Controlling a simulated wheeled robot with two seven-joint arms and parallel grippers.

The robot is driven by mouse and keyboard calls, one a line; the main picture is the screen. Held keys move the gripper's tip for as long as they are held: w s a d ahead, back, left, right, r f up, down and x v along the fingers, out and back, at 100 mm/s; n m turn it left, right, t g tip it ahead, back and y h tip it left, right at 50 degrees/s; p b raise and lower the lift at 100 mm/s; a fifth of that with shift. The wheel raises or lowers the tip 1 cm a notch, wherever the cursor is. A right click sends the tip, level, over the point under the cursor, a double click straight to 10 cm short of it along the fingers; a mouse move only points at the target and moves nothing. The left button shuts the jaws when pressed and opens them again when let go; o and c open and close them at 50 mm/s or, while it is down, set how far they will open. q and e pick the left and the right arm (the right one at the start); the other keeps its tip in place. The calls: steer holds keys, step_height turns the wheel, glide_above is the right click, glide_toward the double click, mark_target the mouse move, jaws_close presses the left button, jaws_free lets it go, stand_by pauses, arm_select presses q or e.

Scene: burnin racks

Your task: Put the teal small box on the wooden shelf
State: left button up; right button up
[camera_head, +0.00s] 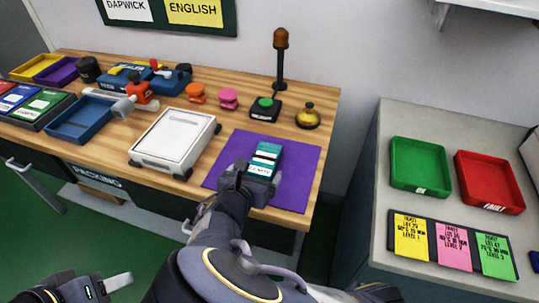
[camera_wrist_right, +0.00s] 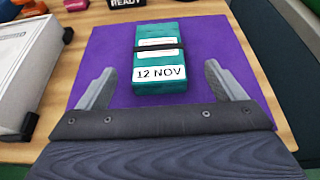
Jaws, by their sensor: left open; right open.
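The teal small box (camera_head: 265,155) lies on a purple mat (camera_head: 301,178) on the wooden bench. In the right wrist view the teal box (camera_wrist_right: 159,55) has a dark band and a white label reading "12 NOV". My right gripper (camera_head: 256,178) is open at the near end of the box. In its wrist view the two fingers stand apart, left and right of the box's near end, with purple mat showing between each finger and the box. My left gripper (camera_head: 88,287) is open and empty at the bottom left. I cannot make out a wooden shelf.
A white scale-like device (camera_head: 174,138) stands left of the mat. A black button box (camera_head: 265,109), a brass bell-like object (camera_head: 308,115) and a beacon lamp (camera_head: 281,55) stand behind it. Green (camera_head: 420,190) and red (camera_head: 488,206) trays lie on the grey counter at right.

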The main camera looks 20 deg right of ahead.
mark_target(263, 161)
steer(key=shift+x, duration=0.85)
steer(key=b+x, duration=0.1)
steer(key=x, duration=0.4)
steer(key=shift+w+f+b, duration=0.2)
steer(key=shift+b, duration=0.2)
steer(key=c, duration=1.2)
steer(key=shift+r, duration=0.15)
